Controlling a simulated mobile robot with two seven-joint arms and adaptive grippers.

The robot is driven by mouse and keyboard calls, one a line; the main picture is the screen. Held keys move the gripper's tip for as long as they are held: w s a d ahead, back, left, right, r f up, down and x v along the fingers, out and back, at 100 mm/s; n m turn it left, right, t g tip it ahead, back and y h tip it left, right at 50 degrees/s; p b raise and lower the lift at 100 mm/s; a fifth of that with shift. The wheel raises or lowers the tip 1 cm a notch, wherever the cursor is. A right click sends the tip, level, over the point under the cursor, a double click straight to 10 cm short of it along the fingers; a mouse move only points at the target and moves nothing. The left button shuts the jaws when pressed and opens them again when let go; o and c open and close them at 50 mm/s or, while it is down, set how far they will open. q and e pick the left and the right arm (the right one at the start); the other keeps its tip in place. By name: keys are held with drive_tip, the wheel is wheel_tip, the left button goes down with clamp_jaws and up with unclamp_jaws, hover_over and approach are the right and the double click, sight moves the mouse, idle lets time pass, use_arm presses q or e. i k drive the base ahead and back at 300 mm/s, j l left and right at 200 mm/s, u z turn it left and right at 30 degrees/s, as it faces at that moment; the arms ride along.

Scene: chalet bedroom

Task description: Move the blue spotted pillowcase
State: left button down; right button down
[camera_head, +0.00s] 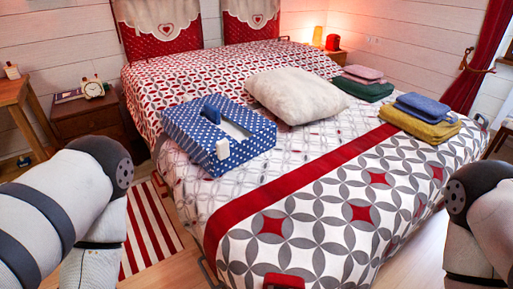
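The blue spotted pillowcase (188,127) lies on the bed (335,205), left of the middle. It is blue with white dots and looks boxy, with a pale opening or panel on its upper right side. A small white block (223,149) is at its front edge and a small dark blue block (212,102) at its back edge. A plump cream pillow (297,95) lies just to its right and behind. My left and right arms show at the picture's sides, apart from the pillowcase. Both grippers are out of view.
Folded pink (363,72), dark green (362,88), blue (423,104) and yellow (420,124) cloths lie on the bed's right side. A nightstand (95,117) with a clock (93,88) stands left. The bed's patterned front half is clear.

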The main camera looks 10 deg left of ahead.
sight(183, 123)
drive_tip(key=i+j+z, duration=0.1)
drive_tip(key=j+z, duration=0.35)
drive_tip(key=j, duration=0.25)
drive_tip(key=j+z, duration=0.45)
drive_tip(key=j, duration=0.2)
